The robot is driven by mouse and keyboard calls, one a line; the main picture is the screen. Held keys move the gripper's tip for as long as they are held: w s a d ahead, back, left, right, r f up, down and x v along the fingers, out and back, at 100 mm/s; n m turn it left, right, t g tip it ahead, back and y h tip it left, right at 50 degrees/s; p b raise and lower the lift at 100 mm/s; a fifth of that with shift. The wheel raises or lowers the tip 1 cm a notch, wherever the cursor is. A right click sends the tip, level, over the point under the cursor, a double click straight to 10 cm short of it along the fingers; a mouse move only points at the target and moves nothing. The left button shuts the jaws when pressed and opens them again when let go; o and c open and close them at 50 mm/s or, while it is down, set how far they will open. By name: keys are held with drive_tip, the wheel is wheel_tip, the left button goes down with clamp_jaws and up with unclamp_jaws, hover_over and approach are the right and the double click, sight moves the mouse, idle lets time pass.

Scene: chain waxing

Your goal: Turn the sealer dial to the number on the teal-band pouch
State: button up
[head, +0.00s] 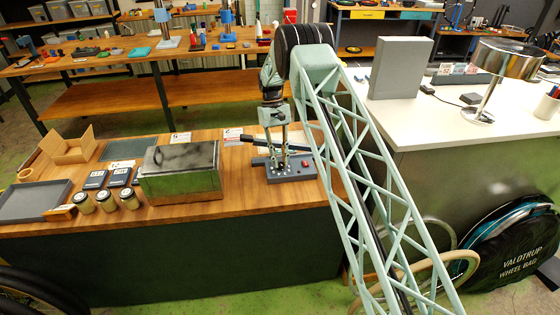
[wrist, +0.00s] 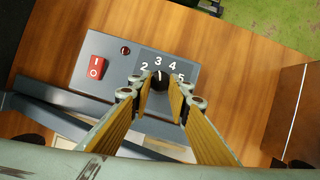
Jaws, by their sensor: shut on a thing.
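The sealer (head: 308,174) is a grey unit on the wooden bench. In the wrist view its grey panel (wrist: 120,58) carries a black dial (wrist: 159,82) with a short white mark pointing toward the 3. The numbers 2, 3, 4 and 5 show around it; any other number is hidden by my fingers. My gripper (wrist: 161,97) is closed around the dial, one finger on each side; it also shows over the sealer in the head view (head: 279,164). I cannot make out a teal-band pouch; small white-labelled items behind the sealer are too small to read.
A red rocker switch (wrist: 96,68) and a dark red lamp (wrist: 125,50) sit left of the dial. The sealer's dark lever arm (head: 262,142) extends left. A lidded metal box (head: 180,183), jars (head: 106,201) and a grey tray (head: 36,200) stand further left.

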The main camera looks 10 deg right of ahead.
drive_tip(key=o, duration=0.9)
drive_tip(key=shift+c, duration=0.2)
drive_tip(key=v, duration=1.2)
